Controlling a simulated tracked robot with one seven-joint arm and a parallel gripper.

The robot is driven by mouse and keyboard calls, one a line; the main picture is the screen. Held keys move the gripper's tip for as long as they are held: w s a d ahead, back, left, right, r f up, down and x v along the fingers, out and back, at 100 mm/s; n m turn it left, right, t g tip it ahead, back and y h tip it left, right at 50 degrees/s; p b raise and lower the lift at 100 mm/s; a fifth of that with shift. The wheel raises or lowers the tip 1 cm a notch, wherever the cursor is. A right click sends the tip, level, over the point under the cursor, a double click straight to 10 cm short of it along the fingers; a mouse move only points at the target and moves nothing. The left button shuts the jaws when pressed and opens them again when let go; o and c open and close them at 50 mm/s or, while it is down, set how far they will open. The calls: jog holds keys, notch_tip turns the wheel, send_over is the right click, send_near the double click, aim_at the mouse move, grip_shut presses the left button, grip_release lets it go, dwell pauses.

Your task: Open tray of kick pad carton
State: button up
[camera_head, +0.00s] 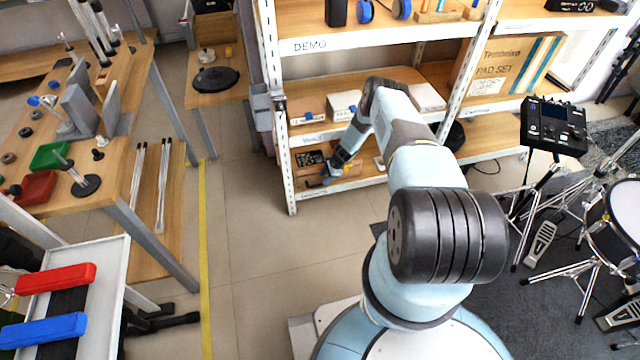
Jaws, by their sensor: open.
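My arm reaches forward to the left end of the white-framed shelf unit. My gripper (319,181) is small and dark in this view, low at the front of the lower shelf, and open. A brown carton (349,171) sits on that shelf right at my gripper, partly hidden behind my wrist. Dark contents (309,158) show at its left. I cannot read a kick pad label on it, nor tell its tray's position or whether my fingers touch it.
The middle shelf (310,134) holds small boxes and a large pad set carton (500,66). A workbench (110,160) stands left. A drum kit and black drum module (553,124) stand right. The floor (250,220) between bench and shelves is clear.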

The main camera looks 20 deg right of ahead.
aim_at(320, 185)
jog(key=shift+x, duration=2.8)
grip_shut()
